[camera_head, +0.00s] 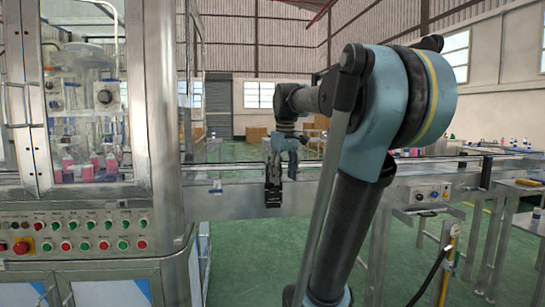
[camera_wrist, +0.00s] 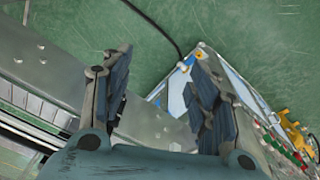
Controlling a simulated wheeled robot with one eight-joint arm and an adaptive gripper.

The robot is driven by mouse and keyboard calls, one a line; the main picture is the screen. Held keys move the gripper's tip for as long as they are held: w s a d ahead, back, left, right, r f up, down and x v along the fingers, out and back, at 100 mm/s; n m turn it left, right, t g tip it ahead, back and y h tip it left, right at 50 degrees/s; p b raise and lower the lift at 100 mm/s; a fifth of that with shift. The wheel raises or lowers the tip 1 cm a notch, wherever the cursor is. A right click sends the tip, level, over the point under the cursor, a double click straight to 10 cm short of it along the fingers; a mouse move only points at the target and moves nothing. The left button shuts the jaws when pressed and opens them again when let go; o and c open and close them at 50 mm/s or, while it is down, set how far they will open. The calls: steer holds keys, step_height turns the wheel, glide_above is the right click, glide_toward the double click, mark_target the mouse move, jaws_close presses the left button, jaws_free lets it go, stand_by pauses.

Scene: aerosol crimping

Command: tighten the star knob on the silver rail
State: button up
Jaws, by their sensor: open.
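The silver rail (camera_head: 235,200) runs across the head view from the machine toward the right; its metal face also fills the lower left and middle of the wrist view (camera_wrist: 150,125). I cannot make out a star knob in either view. My gripper (camera_head: 281,172) points down at the rail, close to a black bracket (camera_head: 273,196) on its front side. In the wrist view my gripper (camera_wrist: 157,62) has its two dark fingers wide apart. Nothing is held between them; rail metal and green floor show there.
A metal-framed machine cabinet (camera_head: 150,90) with a button panel (camera_head: 85,232) stands at the left. A small control box (camera_head: 427,195) sits on the rail's right part. A black cable (camera_wrist: 155,28) lies across the wrist view. Green floor (camera_head: 245,265) is open before the rail.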

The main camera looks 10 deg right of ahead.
steer(key=w+r+n+g, duration=0.1)
steer(key=w+r+n, duration=0.5)
steer(key=w+r, duration=1.65)
steer(key=f, duration=0.6)
steer(key=w+f, duration=0.1)
steer(key=f, duration=1.2)
steer(key=shift+w+d, duration=0.1)
steer(key=shift+w, duration=0.3)
steer(key=shift+r, duration=0.1)
steer(key=c, duration=1.1)
